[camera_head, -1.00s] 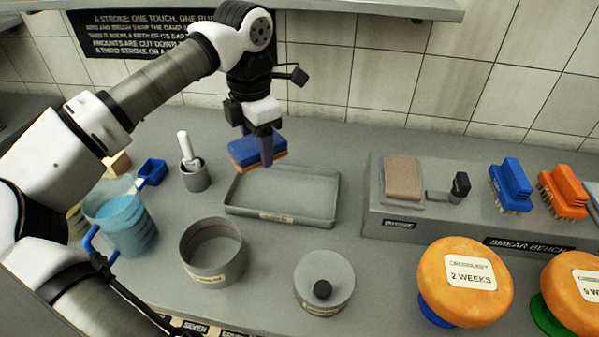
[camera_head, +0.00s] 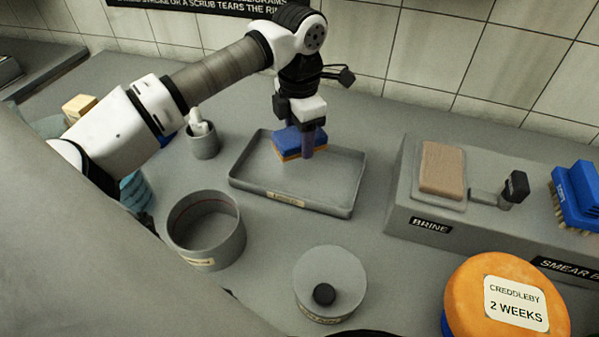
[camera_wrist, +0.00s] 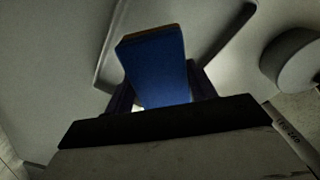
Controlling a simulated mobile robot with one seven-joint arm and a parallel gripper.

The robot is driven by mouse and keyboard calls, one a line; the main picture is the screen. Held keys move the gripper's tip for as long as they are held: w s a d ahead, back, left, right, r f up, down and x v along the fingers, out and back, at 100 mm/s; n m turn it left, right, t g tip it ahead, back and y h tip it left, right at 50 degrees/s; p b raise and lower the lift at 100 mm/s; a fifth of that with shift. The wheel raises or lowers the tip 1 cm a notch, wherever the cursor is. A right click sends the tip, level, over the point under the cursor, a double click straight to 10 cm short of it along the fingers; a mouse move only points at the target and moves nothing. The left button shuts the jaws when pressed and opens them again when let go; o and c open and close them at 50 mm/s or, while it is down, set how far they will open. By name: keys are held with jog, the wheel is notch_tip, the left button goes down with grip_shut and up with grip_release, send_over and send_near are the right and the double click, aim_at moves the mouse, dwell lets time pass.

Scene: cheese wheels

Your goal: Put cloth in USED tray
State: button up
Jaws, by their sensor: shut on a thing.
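My gripper (camera_head: 300,136) is shut on a folded blue cloth (camera_head: 290,141) with an orange layer along its bottom. The cloth also shows between the fingers in the wrist view (camera_wrist: 158,70). The grey rectangular tray (camera_head: 335,207) stands on the bench with a small label on its front wall, too small to read. In the head view the cloth appears over the back middle of this tray. I cannot tell whether it touches the tray floor. The tray's rim also shows beyond the cloth in the wrist view (camera_wrist: 108,45).
A round grey pot (camera_head: 207,255) and a lidded round tin (camera_head: 331,280) stand in front of the tray. A grey cup (camera_head: 203,147) is to its left. The raised BRINE bench (camera_head: 412,205) is to its right. A cheese wheel (camera_head: 470,290) sits at front right.

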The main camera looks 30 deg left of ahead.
aim_at(299, 134)
jog(key=shift+f+b, duration=1.6)
jog(key=shift+f, duration=2.35)
jog(key=shift+f, duration=0.2)
jog(key=o, duration=0.9)
jog(key=shift+r, duration=0.1)
notch_tip(299, 134, up, 12)
jog(key=shift+r+b, duration=0.1)
jog(key=shift+b, duration=0.6)
